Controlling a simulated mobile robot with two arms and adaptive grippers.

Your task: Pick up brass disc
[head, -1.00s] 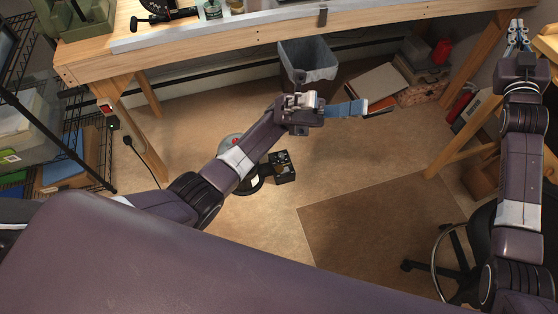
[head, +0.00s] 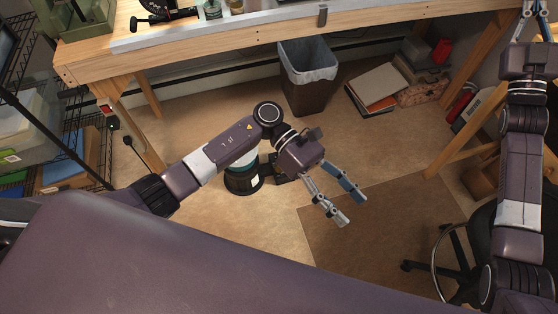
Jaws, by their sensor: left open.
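I cannot make out a brass disc in the head view. My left gripper (head: 353,208) is open and empty. Its two blue-and-silver fingers stand apart and point down and to the right, above the floor near the brown mat. My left arm and body hide part of the floor. My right gripper (head: 531,14) is at the top right corner beside the workbench, cut off by the picture's edge, so its jaw state is unclear.
A wooden workbench (head: 230,37) runs across the top. Under it stand a lined bin (head: 309,92) and flat boxes (head: 377,88). The brown mat (head: 390,235) looks bare. A wheeled chair (head: 455,255) stands at right.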

